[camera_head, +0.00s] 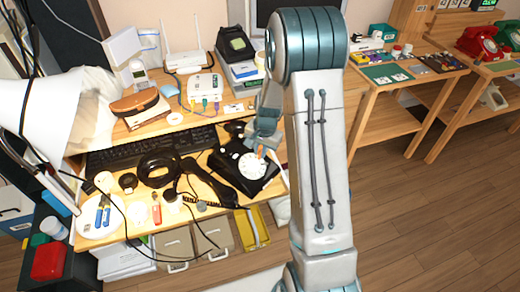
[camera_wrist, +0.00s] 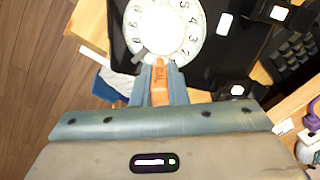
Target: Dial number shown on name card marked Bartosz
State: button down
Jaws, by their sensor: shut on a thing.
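A black rotary phone (camera_head: 240,172) with a white dial (camera_head: 254,166) stands on the desk. Its black handset (camera_head: 213,188) appears to lie off the cradle, to the left. In the wrist view the dial (camera_wrist: 170,28) with dark digits is at the top, partly cut off by the frame. My gripper (camera_head: 264,143) is over the dial's upper edge. In the wrist view my gripper (camera_wrist: 160,82) is shut on an orange stick (camera_wrist: 159,84) marked DIAL. Its tip is at the dial's rim; I cannot tell whether it sits in a hole. No card marked Bartosz is readable.
A keyboard (camera_head: 130,155), black headphones (camera_head: 158,168) and small items crowd the desk left of the phone. A router (camera_head: 187,62) stands on the shelf behind. A red phone (camera_head: 477,43) is on another table at right. Open floor lies right of my arm.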

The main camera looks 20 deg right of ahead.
jog(key=shift+s+d+f, duration=0.25)
jog(key=shift+s+d, duration=0.05)
jog(key=shift+s, duration=0.15)
jog(key=shift+b, duration=0.3)
jog(key=shift+s+f, duration=0.1)
jog(key=shift+s, duration=0.15)
jog(key=shift+s+d+r+p, duration=0.1)
jog(key=shift+s+r+p, duration=0.1)
jog(key=shift+r, duration=0.25)
jog(key=shift+s+d+r+p, duration=0.1)
jog(key=shift+r+p, duration=0.1)
jog(key=shift+r, duration=0.25)
jog(key=shift+w+a+r+p, duration=0.3)
jog(key=shift+a+r+p, duration=0.1)
jog(key=shift+a, duration=0.45)
jog(key=shift+w+a+r+p, duration=0.3)
jog(key=shift+a+r+p, duration=0.1)
jog(key=shift+a, duration=0.45)
jog(key=shift+w+a+r+p, duration=0.3)
jog(key=shift+a+p, duration=0.1)
jog(key=shift+a, duration=0.45)
jog(key=shift+f, duration=0.1)
